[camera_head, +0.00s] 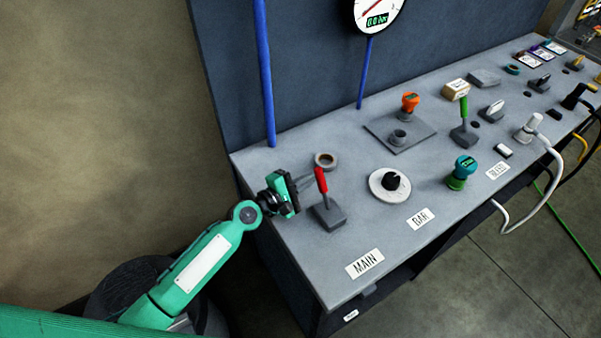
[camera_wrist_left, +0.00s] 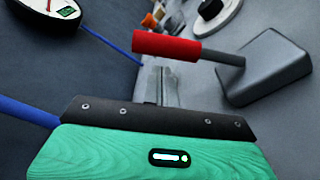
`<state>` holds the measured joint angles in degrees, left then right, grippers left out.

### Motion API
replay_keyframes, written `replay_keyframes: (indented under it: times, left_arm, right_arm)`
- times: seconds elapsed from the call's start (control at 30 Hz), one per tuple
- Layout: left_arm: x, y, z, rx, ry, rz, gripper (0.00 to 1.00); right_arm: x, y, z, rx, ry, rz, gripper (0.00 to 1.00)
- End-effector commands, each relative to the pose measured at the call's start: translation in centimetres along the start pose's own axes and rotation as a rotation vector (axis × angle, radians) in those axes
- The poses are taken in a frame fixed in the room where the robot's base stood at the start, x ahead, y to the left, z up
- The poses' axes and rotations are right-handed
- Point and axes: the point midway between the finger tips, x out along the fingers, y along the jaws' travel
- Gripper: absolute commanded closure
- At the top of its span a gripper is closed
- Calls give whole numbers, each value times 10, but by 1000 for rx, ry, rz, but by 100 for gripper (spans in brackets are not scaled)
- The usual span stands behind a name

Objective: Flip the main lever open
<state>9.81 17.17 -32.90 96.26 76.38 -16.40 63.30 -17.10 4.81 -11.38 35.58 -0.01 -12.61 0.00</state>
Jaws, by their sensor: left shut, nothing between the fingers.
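The main lever has a red handle (camera_head: 321,181) on a grey base (camera_head: 329,217), behind the MAIN label (camera_head: 364,262). In the head view it stands nearly upright, leaning slightly left. My left gripper (camera_head: 306,181) is just left of the red handle, with its fingers shut and empty. In the left wrist view the red handle (camera_wrist_left: 167,46) lies across the picture just beyond the shut fingertips (camera_wrist_left: 162,72). Its grey base (camera_wrist_left: 264,68) is to the right. I cannot tell whether the fingertips touch the handle. My right gripper is not in view.
A grey ring (camera_head: 326,160) lies behind the lever. A black knob on a white dial (camera_head: 390,183) stands to the right, with a green lever (camera_head: 463,118) farther off. A blue pipe (camera_head: 265,80) rises along the back panel. The bench front left of MAIN is clear.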

Motion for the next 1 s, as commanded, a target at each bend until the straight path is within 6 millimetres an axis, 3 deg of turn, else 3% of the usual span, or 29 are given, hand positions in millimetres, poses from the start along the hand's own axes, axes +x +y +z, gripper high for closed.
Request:
replay_keyframes:
  times: [0.2,1.0]
  left_arm:
    - [-4,1,12,0,0,1,100]
    - [-5,4,14,64,0,10,100]
  right_arm:
    - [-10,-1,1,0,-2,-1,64]
    - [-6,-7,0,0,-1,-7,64]
